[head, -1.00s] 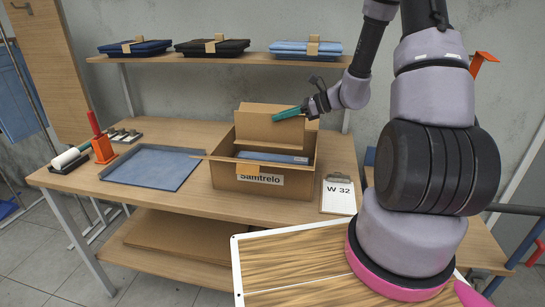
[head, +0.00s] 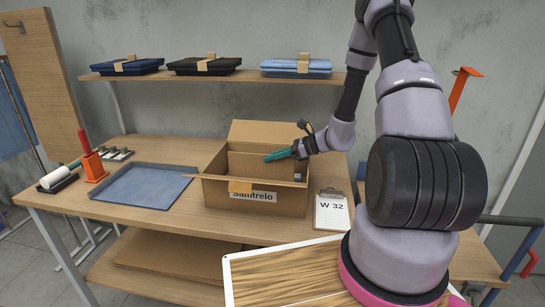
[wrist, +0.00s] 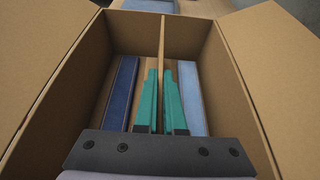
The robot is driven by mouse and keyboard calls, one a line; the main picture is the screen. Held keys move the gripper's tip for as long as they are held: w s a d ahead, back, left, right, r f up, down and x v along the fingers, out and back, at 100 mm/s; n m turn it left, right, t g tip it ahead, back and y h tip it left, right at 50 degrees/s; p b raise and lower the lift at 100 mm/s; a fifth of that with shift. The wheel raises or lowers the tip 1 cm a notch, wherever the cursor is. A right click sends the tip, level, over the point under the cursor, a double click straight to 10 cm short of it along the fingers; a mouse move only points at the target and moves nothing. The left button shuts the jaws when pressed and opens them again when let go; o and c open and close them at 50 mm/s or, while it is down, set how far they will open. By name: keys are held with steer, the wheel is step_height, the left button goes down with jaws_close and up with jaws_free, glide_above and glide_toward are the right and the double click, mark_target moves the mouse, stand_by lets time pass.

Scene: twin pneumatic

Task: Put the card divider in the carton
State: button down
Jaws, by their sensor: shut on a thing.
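The open carton (head: 224,197), labelled "Sanitrelo", stands on the workbench; its inside also shows in the wrist view (wrist: 228,85). The card divider (head: 246,167) is a flat brown panel standing upright inside the carton, its lower part hidden by the front wall. In the wrist view the divider (wrist: 163,35) is a thin edge running along the middle, with a blue item on each side. My gripper (head: 280,155), with green fingers, is shut on the divider; in the wrist view my gripper (wrist: 160,85) has one finger on each side of it.
The carton's flaps stand open, with the back flap (head: 277,133) raised. A blue-grey tray (head: 145,188) lies to the left, and a clipboard marked W 32 (head: 331,214) lies close on the right. A shelf (head: 225,76) with folded garments is above the bench.

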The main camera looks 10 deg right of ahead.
steer(key=shift+f, duration=0.5)
steer(key=c, duration=1)
jaws_free()
steer(key=shift+r, duration=0.15)
steer(key=shift+r, duration=0.35)
steer(key=v, duration=1.1)
steer(key=s+a+r+n+t+h, duration=0.1)
steer(key=s+r+n+h, duration=0.4)
steer(key=s+r+n, duration=0.4)
steer(key=s+a+r+n+t+h, duration=0.1)
steer(key=s+r+n+h, duration=0.4)
steer(key=r, duration=1.5)
steer(key=s+a+n, duration=0.1)
steer(key=s+n, duration=0.3)
steer(key=s, duration=0.3)
steer(key=shift+s+a+r, duration=0.2)
steer(key=shift+a, duration=0.1)
